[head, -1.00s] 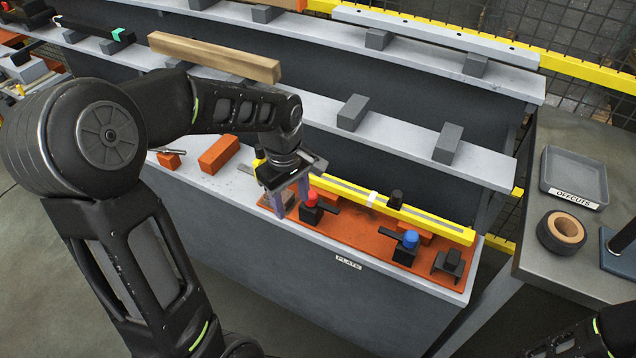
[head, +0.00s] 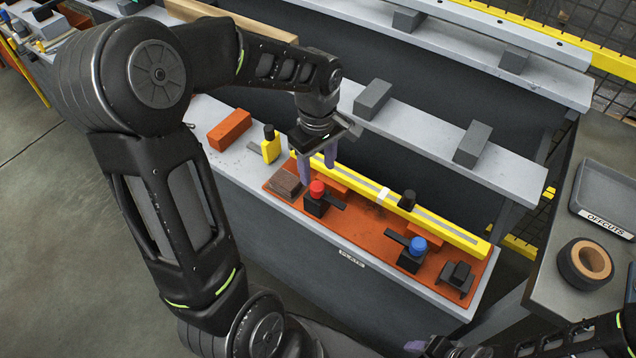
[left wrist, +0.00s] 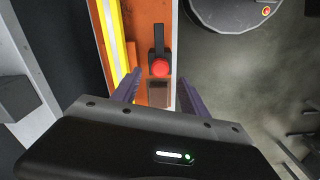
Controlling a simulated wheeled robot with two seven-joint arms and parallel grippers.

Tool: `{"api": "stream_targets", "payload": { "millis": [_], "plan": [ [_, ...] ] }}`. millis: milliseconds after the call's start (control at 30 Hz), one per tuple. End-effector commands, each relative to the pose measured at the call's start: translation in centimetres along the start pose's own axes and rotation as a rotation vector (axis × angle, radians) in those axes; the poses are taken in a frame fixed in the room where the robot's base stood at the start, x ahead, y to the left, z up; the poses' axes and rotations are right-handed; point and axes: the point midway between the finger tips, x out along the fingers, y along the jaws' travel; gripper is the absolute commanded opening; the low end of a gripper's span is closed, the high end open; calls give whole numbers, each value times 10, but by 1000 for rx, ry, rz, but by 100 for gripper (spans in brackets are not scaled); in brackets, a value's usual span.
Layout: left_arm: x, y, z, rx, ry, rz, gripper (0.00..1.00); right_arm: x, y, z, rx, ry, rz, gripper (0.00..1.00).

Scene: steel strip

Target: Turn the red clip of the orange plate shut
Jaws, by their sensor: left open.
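The red clip (head: 317,188) stands near the left end of the orange plate (head: 352,238), a red knob on a black body. Its black arm points right along the plate, beside the yellow strip (head: 450,234) rather than across it. My left gripper (head: 317,168) is open and empty, pointing down just behind the red knob in the head view. In the left wrist view the red knob (left wrist: 160,68) shows ahead between the open fingers (left wrist: 157,82), apparently touching neither. My right gripper (head: 418,345) is only partly in view at the bottom edge.
A blue-knobbed clip (head: 417,246) and a dark block (head: 456,279) are at the plate's right end. A yellow piece with a black knob (head: 270,147) and an orange block (head: 230,130) stand further left.

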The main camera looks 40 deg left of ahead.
Motion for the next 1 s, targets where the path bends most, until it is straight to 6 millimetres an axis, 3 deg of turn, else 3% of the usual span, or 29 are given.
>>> {"api": "stream_targets", "payload": {
  "millis": [433, 800, 1000],
  "plan": [
    [62, -1, 0, -1, -1, -3, 52, -1, 0, 0, 0, 0, 0, 54],
    [68, 0, 0, 0, 0, 1, 51, -1, 0, 0, 0, 0, 0, 54],
    [68, 0, 0, 0, 0, 1, 34, -1, 0, 0, 0, 0, 0, 54]
  ]
}}
